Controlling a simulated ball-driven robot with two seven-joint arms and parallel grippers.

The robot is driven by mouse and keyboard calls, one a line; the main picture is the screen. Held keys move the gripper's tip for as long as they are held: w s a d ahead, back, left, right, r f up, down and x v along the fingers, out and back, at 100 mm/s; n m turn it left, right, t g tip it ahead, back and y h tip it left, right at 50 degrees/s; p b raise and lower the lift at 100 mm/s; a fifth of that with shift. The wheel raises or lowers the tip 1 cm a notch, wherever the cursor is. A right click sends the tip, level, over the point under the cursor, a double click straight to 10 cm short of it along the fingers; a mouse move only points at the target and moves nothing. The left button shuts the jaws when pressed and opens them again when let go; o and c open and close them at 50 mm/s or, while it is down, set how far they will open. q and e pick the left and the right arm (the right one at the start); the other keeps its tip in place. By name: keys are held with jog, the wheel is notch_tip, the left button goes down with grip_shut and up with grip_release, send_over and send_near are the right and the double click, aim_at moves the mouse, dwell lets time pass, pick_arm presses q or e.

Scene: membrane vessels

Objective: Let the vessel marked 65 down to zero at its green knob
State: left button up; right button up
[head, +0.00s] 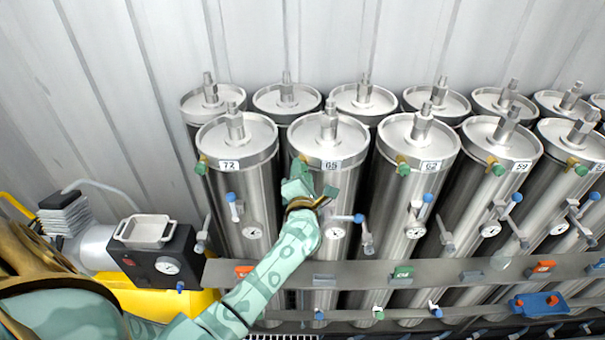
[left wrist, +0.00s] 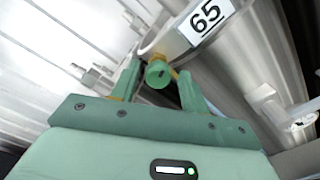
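The vessel marked 65 (head: 345,190) is a steel cylinder in the front row, with its label (head: 331,165) near the top. Its label also shows in the left wrist view (left wrist: 206,16). Its green knob (left wrist: 158,73) sits between the fingers of my left gripper (left wrist: 158,85), which is open around it with a small gap on each side. In the head view my left gripper (head: 303,180) mostly covers the knob. The vessel's small gauge (head: 337,233) is too small to read. Its blue-handled valve (head: 357,218) has the handle lying sideways. My right gripper is not in view.
Vessels marked 72 (head: 235,190) and 62 (head: 412,190) stand close on either side, with more behind and to the right. A metal rail (head: 440,270) with coloured tags crosses in front. A pump with a gauge (head: 160,262) stands at left. A blue tray (head: 535,303) is at lower right.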

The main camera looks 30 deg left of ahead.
pick_arm(q)
jog(key=p+v, duration=0.3)
jog(key=v, duration=1.3)
jog(key=shift+d, duration=0.2)
